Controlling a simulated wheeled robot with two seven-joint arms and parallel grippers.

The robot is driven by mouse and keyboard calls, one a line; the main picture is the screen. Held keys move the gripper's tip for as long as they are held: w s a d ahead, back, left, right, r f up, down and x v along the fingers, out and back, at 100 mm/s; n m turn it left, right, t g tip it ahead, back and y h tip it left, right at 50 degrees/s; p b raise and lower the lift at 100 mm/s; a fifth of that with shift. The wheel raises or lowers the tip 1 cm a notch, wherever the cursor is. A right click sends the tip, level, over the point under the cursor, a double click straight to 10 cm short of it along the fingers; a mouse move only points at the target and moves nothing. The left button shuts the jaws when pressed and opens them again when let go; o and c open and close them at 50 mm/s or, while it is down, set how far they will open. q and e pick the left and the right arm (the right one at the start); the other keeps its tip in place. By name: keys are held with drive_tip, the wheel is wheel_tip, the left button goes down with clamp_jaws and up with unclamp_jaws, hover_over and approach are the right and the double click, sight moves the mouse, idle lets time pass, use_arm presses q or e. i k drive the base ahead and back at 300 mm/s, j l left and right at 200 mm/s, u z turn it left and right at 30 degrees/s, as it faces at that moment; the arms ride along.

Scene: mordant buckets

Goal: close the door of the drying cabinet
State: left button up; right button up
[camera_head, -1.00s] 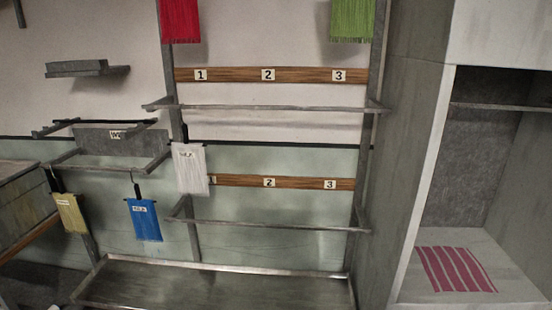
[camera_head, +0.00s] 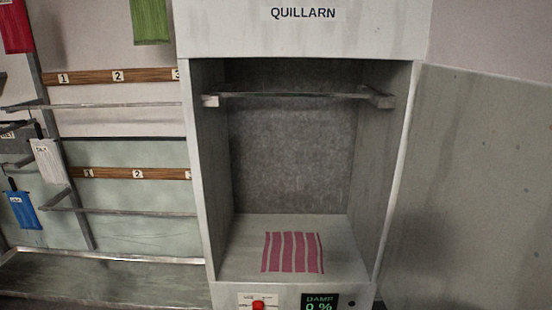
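The drying cabinet (camera_head: 197,140) stands in the middle of the head view, labelled QUILLARN on its top panel. Its inside is open to view. The cabinet door (camera_head: 470,190) appears as the large grey panel on the right, swung wide open from the cabinet's right edge. A pink and white striped cloth or mat (camera_head: 292,252) lies on the cabinet floor. A bare rail (camera_head: 300,95) crosses the upper inside. Neither of my grippers is in view.
Below the opening are a red knob (camera_head: 258,305) and a display (camera_head: 320,303) reading DAMP 0 %. At left stands a rack with numbered wooden strips (camera_head: 120,76), rails and hanging red, green, white and blue skeins. A metal tray (camera_head: 100,280) sits low at left.

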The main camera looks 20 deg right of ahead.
sight(471, 229)
drive_tip(key=k+l, duration=0.15)
drive_tip(key=l, duration=0.2)
drive_tip(key=k+l, duration=0.15)
drive_tip(key=l, duration=0.25)
drive_tip(key=k+l+z, duration=0.1)
drive_tip(key=l, duration=0.25)
drive_tip(key=k+l, duration=0.2)
drive_tip(key=l, duration=0.2)
drive_tip(key=k+l, duration=0.15)
drive_tip(key=l, duration=0.2)
drive_tip(key=k+l, duration=0.15)
drive_tip(key=l, duration=0.25)
drive_tip(key=z, duration=0.05)
